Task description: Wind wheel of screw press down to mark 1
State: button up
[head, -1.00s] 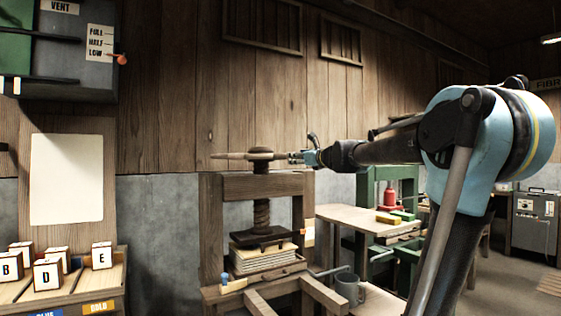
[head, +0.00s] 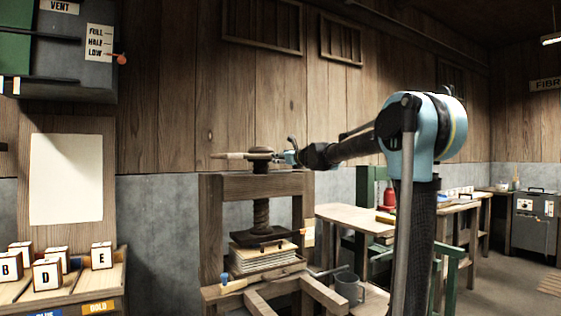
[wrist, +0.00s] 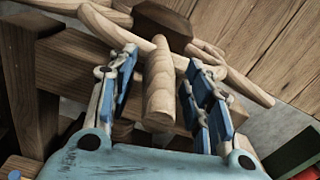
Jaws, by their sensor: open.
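The screw press (head: 254,185) is a wooden frame with a thick vertical screw (head: 261,215). Its wheel (head: 262,153) is a dark hub with wooden spokes on top, above the crossbeam. A dark plate (head: 263,238) on the screw's lower end is at or just above a stack of pale sheets (head: 265,260). A small label (head: 308,236) is on the right post; its marks are too small to read. My gripper (head: 288,157) is at the wheel's right side. In the wrist view, my gripper (wrist: 160,72) is open, its blue fingers on either side of one spoke (wrist: 158,90).
A table (head: 350,218) with a red object (head: 389,200) is behind to the right. Lettered blocks (head: 47,274) stand on a bench at the left. Plank wall lies behind.

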jog(key=shift+x, duration=1.05)
grip_shut()
jog(key=shift+d, duration=0.1)
jog(key=shift+s, duration=0.1)
